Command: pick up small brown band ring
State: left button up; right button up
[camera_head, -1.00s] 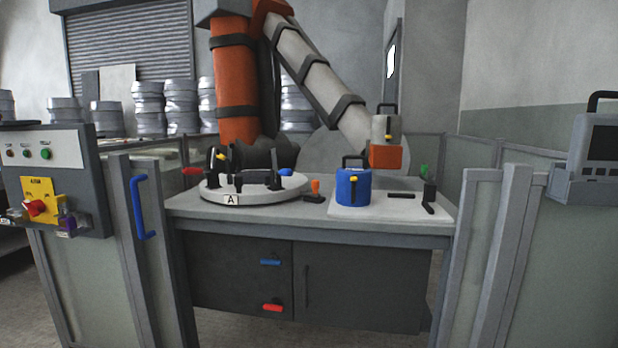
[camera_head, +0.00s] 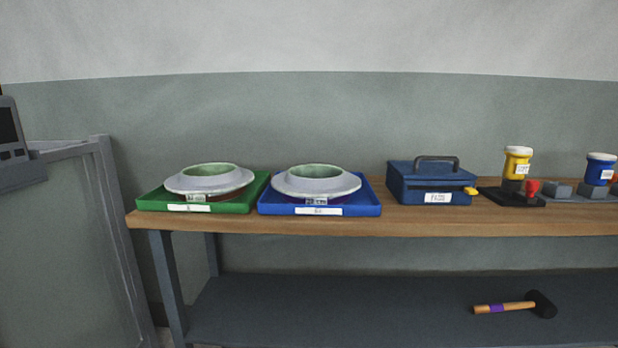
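I cannot make out a small brown band ring in the head view. Two grey-white ring-shaped moulds with pale green insides stand on the wooden bench (camera_head: 300,226). The left mould (camera_head: 209,181) sits in a green tray (camera_head: 240,203), and the right mould (camera_head: 316,184) sits in a blue tray (camera_head: 365,208). Neither of my grippers is in view.
A blue toolbox (camera_head: 430,184) stands right of the trays. A yellow canister (camera_head: 516,163) and a blue canister (camera_head: 600,169) stand further right. A mallet (camera_head: 515,305) lies on the lower shelf (camera_head: 350,310). A grey fence panel (camera_head: 70,240) stands at the left.

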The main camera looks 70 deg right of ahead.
aim_at(214, 182)
jog(key=z, duration=1.6)
